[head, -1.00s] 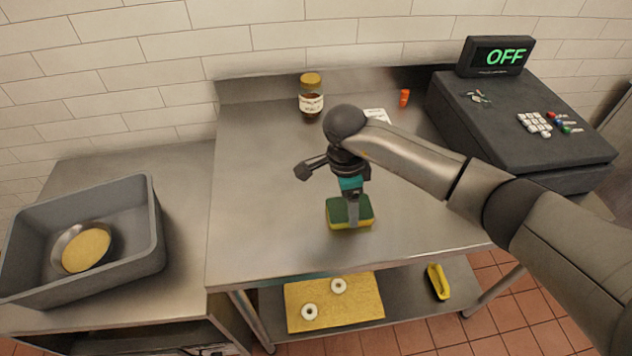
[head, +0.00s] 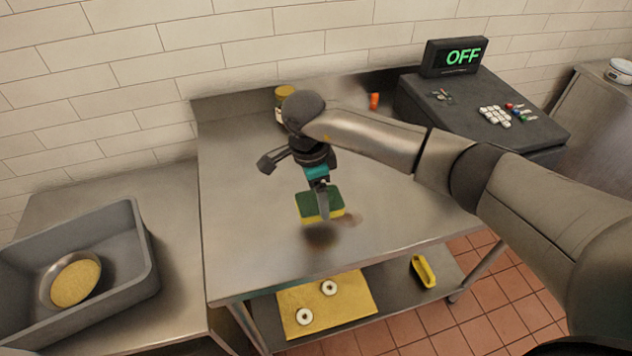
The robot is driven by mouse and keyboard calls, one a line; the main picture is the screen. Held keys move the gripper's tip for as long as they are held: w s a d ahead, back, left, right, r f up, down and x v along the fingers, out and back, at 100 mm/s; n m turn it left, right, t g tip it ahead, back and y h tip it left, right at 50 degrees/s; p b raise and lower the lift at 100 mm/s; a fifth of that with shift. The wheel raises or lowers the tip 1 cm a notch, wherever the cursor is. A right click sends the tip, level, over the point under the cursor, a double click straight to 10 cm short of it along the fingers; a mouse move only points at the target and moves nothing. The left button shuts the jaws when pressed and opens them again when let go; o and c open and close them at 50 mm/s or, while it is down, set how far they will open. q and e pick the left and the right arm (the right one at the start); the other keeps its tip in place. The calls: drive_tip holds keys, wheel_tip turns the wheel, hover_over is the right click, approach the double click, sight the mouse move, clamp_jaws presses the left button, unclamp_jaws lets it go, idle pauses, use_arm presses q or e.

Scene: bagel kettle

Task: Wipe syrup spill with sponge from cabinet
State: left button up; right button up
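A green and yellow sponge (head: 308,206) is at my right gripper (head: 324,212), above the middle of the steel table (head: 240,240). The gripper points down with a finger across the sponge's near face and seems closed on it; the far finger is hidden. A dark brown patch (head: 320,236) shows on the tabletop just in front of the sponge, and a fainter brown patch (head: 352,219) to its right. Whether the sponge touches the table is unclear. My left gripper is not in view.
A jar (head: 283,94) stands at the back, partly behind my arm, with an orange item (head: 374,101) farther right. A dark cash register (head: 470,115) is at the right. A grey bin (head: 140,255) holds a pan at the left. The tabletop's left part is clear.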

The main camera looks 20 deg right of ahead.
drive_tip(key=shift+r+p, duration=0.65)
drive_tip(key=shift+r, duration=0.75)
drive_tip(key=shift+f, duration=0.1)
